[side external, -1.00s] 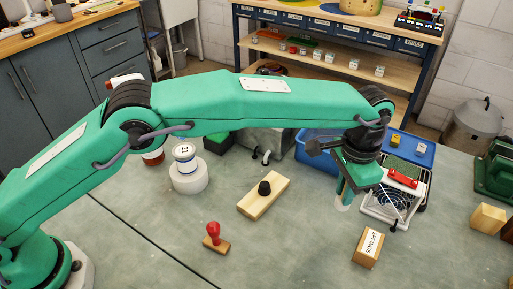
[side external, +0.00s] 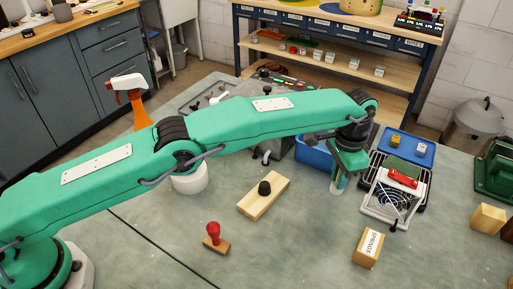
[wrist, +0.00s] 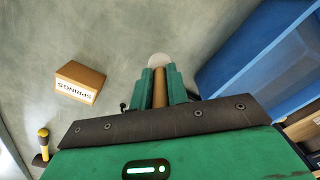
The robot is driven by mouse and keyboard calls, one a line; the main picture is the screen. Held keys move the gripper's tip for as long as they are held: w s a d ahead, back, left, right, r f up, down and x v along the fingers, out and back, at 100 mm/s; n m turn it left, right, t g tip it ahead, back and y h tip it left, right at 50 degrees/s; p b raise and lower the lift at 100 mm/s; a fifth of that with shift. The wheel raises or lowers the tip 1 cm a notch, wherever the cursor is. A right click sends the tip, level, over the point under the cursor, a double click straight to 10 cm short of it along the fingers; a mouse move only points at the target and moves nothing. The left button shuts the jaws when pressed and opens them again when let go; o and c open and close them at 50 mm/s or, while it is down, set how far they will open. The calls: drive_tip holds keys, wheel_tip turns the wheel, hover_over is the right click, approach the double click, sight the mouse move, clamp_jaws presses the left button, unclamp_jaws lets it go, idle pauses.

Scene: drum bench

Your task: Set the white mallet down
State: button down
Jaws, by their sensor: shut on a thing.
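My gripper (side external: 340,172) is shut on the white mallet, and its fingers point down over the bench beside the blue bin. In the wrist view, the mallet's tan handle lies between the green fingers (wrist: 160,88). The mallet's pale round head (wrist: 159,60) shows past the fingertips. In the side view, the white head (side external: 336,189) shows just below the fingers, close to the bench top. I cannot tell whether it touches the bench. Most of the handle is hidden by the fingers in the side view.
The blue bin (side external: 314,156) stands left of my gripper, and a fan box (side external: 388,205) stands close on the right. The SPRINGS box (side external: 368,247) is in front. A wooden block with a black knob (side external: 263,196) and a red-handled stamp (side external: 214,238) lie leftward. Bare bench lies between them.

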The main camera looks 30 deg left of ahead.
drive_tip(key=shift+f, duration=2)
drive_tip(key=shift+f, duration=0.1)
drive_tip(key=c, duration=1.4)
unclamp_jaws()
drive_tip(key=shift+o, duration=0.2)
drive_tip(key=shift+r, duration=3.85)
drive_tip(key=shift+r, duration=0.1)
